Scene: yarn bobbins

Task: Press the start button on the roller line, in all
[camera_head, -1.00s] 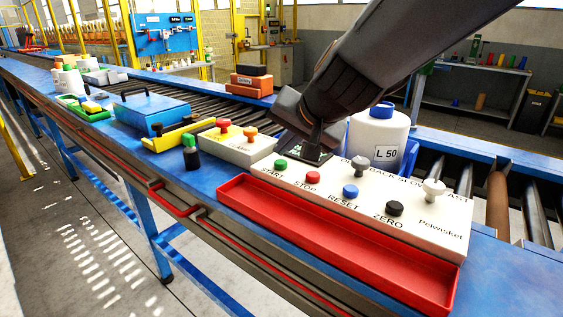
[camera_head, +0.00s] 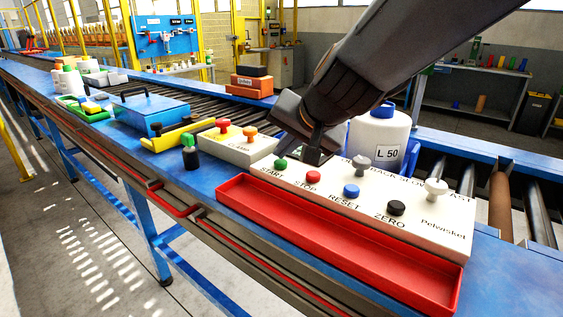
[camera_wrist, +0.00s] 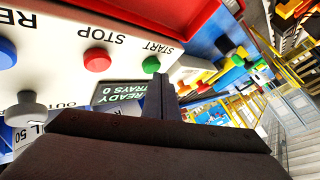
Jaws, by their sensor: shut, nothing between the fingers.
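The white control panel (camera_head: 437,229) has a green START button (camera_head: 281,163), a red STOP button (camera_head: 313,177), a blue RESET button (camera_head: 351,190) and a black ZERO button (camera_head: 396,208). My gripper (camera_head: 310,156) is shut and empty, low over the back of the panel, behind START and STOP. In the wrist view, the fingertips (camera_wrist: 157,82) appear right beside the green START button (camera_wrist: 151,65); I cannot tell whether they touch. The red STOP button (camera_wrist: 97,60) is to its left. A small display (camera_wrist: 122,92) reads READY, TRAYS 0; the fingers partly cover it.
A red tray (camera_head: 330,237) runs along the panel's front. A white L 50 container (camera_head: 380,135) stands behind the panel, close to my arm.

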